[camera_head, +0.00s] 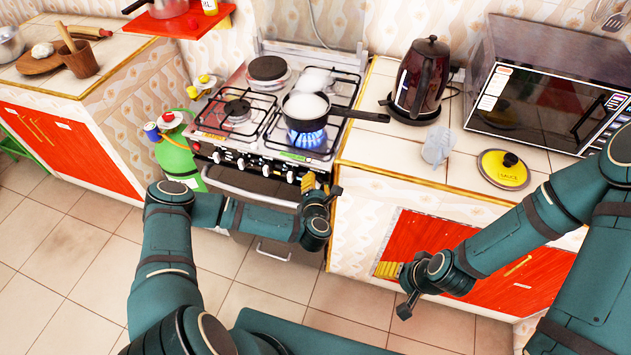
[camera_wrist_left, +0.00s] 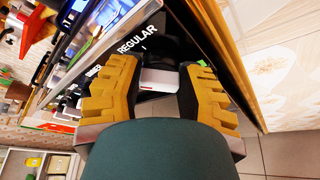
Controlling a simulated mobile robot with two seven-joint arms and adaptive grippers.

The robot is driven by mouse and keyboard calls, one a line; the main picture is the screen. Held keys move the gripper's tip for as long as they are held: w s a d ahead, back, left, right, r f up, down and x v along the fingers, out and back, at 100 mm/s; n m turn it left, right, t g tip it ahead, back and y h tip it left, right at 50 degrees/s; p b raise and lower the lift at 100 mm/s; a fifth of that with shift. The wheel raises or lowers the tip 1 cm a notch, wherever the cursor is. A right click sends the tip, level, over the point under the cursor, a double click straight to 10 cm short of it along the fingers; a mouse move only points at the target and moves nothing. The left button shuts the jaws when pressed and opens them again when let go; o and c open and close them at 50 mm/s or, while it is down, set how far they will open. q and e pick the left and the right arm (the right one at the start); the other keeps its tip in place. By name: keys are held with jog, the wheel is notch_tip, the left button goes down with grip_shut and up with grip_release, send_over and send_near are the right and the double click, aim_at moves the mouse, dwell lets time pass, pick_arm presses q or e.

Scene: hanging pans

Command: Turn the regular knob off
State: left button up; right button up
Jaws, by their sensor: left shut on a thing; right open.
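The stove (camera_head: 262,165) has several knobs along its front panel. In the left wrist view the word REGULAR (camera_wrist_left: 138,40) is printed on the black panel beside a silver-grey knob (camera_wrist_left: 158,80) with a small red mark. The yellow ridged fingers of my left gripper (camera_wrist_left: 160,88) lie on either side of this knob and are shut on it. In the head view my left gripper (camera_head: 309,183) is at the right end of the stove front and hides this knob. My right gripper (camera_head: 406,305) is open and empty, in front of the red cabinet doors.
A blue flame (camera_head: 309,139) burns under a dark pan (camera_head: 306,108), whose handle points right over the counter. A kettle (camera_head: 420,75), a microwave (camera_head: 545,105) and a yellow lid (camera_head: 503,169) stand on the right counter. A green gas cylinder (camera_head: 177,155) stands left of the stove.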

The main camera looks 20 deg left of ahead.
pick_arm(q)
jog(key=m+t+y, duration=0.1)
jog(key=m, duration=0.2)
jog(key=shift+w+d+y, duration=0.1)
jog(key=shift+y, duration=0.2)
jog(key=shift+f+m+t+y, duration=0.1)
jog(key=shift+m+t+y, duration=0.5)
jog(key=shift+m, duration=1.2)
jog(key=o, duration=1.2)
